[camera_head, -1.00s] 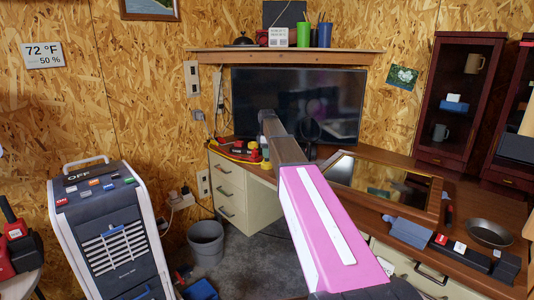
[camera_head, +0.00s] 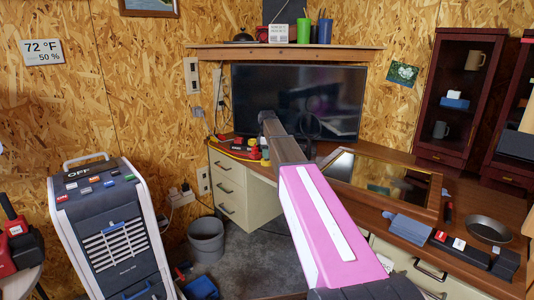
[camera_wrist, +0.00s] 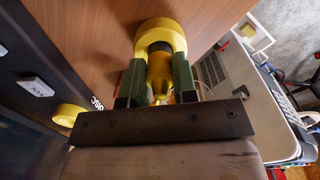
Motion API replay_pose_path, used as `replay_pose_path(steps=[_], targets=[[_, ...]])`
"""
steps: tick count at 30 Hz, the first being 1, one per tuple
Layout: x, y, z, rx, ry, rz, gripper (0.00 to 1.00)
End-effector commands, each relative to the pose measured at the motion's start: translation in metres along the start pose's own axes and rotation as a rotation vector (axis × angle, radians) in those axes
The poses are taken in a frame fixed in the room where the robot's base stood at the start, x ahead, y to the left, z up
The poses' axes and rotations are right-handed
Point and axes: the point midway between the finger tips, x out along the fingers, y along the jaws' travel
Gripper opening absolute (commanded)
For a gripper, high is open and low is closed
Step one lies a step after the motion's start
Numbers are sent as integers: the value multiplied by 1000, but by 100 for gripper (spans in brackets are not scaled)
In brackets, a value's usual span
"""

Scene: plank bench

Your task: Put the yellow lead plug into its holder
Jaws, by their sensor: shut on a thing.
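In the wrist view my gripper (camera_wrist: 158,88) has two green fingers closed on the yellow lead plug (camera_wrist: 160,68). The plug lies between the fingers, with its narrow end toward the wrist. A thick yellow ring with a dark opening (camera_wrist: 160,28) is at the plug's far end; I cannot tell whether the plug is inside it or only in front of it. A second yellow round piece (camera_wrist: 68,115) is to the left, beside a dark panel. In the head view my arm hides my gripper and the plug.
The brown wooden bench top (camera_wrist: 100,30) carries a dark panel with a white label (camera_wrist: 36,87) at left. A pale grilled case (camera_wrist: 262,75) is at right. In the head view red and yellow items (camera_head: 240,147) lie by the monitor (camera_head: 335,100); a framed glass panel (camera_head: 375,175) is to the right.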

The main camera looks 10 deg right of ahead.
Motion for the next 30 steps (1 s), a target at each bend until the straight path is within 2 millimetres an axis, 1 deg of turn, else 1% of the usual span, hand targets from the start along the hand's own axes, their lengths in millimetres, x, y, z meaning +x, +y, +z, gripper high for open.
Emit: replay_pose_path(steps=[10, 11, 12, 13, 23, 26, 30], targets=[[8, 0, 0, 0, 0, -1, 4], [8, 0, 0, 0, 0, 0, 36], [8, 0, 0, 0, 0, 0, 49], [8, 0, 0, 0, 0, 0, 56], [5, 0, 0, 0, 0, 0, 56], [-4, 0, 0, 0, 0, 1, 56], [-26, 1, 0, 0, 0, 2, 56]])
